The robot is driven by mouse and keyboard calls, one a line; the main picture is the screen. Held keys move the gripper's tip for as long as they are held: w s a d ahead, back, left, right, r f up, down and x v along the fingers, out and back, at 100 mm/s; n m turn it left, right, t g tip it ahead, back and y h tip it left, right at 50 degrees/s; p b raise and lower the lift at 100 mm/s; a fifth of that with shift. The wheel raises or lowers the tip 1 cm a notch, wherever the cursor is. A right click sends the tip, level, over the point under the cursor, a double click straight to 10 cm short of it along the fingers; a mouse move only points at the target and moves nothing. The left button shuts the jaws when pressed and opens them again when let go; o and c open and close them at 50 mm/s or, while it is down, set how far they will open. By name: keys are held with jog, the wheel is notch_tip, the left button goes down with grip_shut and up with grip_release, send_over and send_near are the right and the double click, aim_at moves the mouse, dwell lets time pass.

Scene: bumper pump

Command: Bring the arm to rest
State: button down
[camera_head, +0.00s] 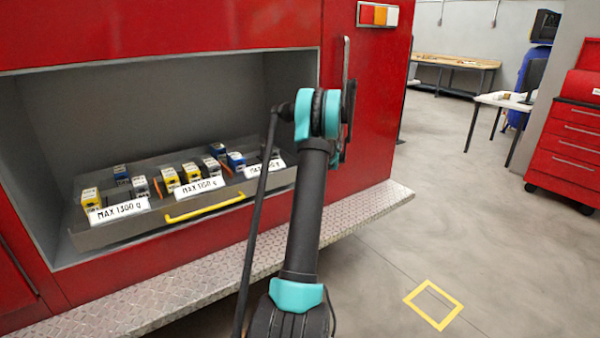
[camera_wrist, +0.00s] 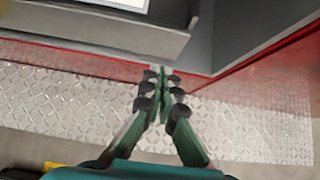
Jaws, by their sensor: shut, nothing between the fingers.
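My arm (camera_head: 308,210) rises through the middle of the head view, in front of the red vehicle body. Its far end bends near the right edge of the open compartment, and my gripper is hidden there. In the wrist view my gripper (camera_wrist: 162,78) is shut, with its fingertips together and nothing between them. It hangs over the diamond-plate step (camera_wrist: 60,100), near the drawer's grey edge (camera_wrist: 120,32). It looks apart from both, though the exact gap is hard to tell.
A grey drawer with a yellow handle (camera_head: 205,207) holds several small blue, yellow and white boxes behind weight labels. The step (camera_head: 180,287) runs below. A yellow square (camera_head: 433,304) marks open floor at right. A red tool cabinet (camera_head: 566,150) stands far right.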

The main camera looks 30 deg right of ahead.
jog(key=v, duration=0.7)
jog(key=s+a+r+n+g, duration=0.15)
jog(key=a+n, duration=0.25)
jog(key=a, duration=0.5)
jog(key=s+a+n, duration=0.3)
jog(key=a+n, duration=0.2)
jog(key=a, duration=0.4)
jog(key=s+a+r+n+g, duration=0.15)
jog(key=a+n, duration=0.25)
jog(key=a, duration=0.5)
jog(key=s+a+f+n, duration=0.2)
jog(key=s+a+n, duration=0.8)
jog(key=s+a, duration=0.3)
jog(key=s+a+f+n, duration=0.2)
jog(key=s+a+n, duration=0.1)
jog(key=s, duration=0.3)
jog(key=s+a+f+n+g, duration=0.1)
jog(key=s+a+f+n, duration=0.1)
jog(key=s+n, duration=0.3)
jog(key=s+a+f+n, duration=0.2)
jog(key=s+a+n, duration=0.2)
jog(key=s, duration=0.3)
jog(key=shift+s+f+n+g, duration=0.15)
jog(key=shift+s+n+g, duration=0.15)
jog(key=shift+s+g, duration=0.1)
